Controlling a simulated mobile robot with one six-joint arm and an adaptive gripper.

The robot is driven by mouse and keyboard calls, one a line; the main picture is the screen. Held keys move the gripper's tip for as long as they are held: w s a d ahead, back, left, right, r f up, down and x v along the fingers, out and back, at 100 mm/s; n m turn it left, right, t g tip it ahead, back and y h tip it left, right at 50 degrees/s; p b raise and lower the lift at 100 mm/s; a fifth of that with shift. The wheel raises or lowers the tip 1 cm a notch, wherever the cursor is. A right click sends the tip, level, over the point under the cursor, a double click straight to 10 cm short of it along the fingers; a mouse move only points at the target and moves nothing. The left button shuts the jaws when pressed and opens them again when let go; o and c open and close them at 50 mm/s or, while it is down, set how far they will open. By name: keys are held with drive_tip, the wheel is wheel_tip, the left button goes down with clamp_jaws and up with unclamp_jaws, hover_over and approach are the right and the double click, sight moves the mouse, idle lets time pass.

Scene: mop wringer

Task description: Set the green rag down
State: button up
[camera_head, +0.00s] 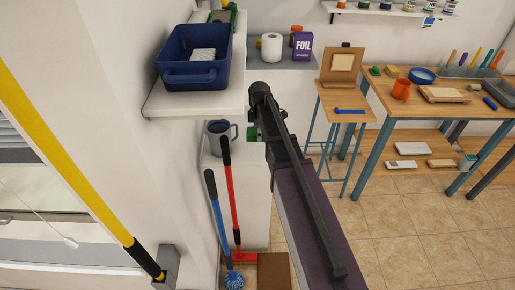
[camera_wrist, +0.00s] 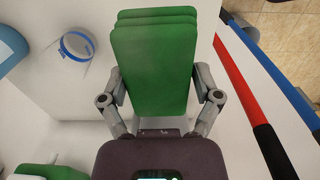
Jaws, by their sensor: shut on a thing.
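The green rag (camera_wrist: 155,62) is a folded, layered block between the two grey fingers of my gripper (camera_wrist: 155,85) in the wrist view. The fingers are closed against its left and right sides. In the head view only a small green piece of the rag (camera_head: 252,133) shows left of my dark arm, over the low white cabinet (camera_head: 213,160). My arm hides the rest of the rag and most of my gripper there. I cannot tell whether the rag touches the cabinet top.
A red-handled tool (camera_head: 230,190) and a blue-handled brush (camera_head: 216,205) lean at the cabinet's front. A white shelf (camera_head: 190,104) with a blue tub (camera_head: 195,62) is above. A workbench (camera_head: 440,112) stands right.

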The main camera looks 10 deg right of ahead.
sight(259, 150)
drive_tip(key=shift+f+b, duration=1.15)
drive_tip(key=shift+f, duration=0.35)
drive_tip(key=shift+f+b, duration=1.9)
drive_tip(key=shift+f, duration=0.1)
drive_tip(key=o, duration=0.9)
drive_tip(key=shift+r, duration=0.2)
wheel_tip(259, 150, up, 12)
drive_tip(key=p, duration=1.2)
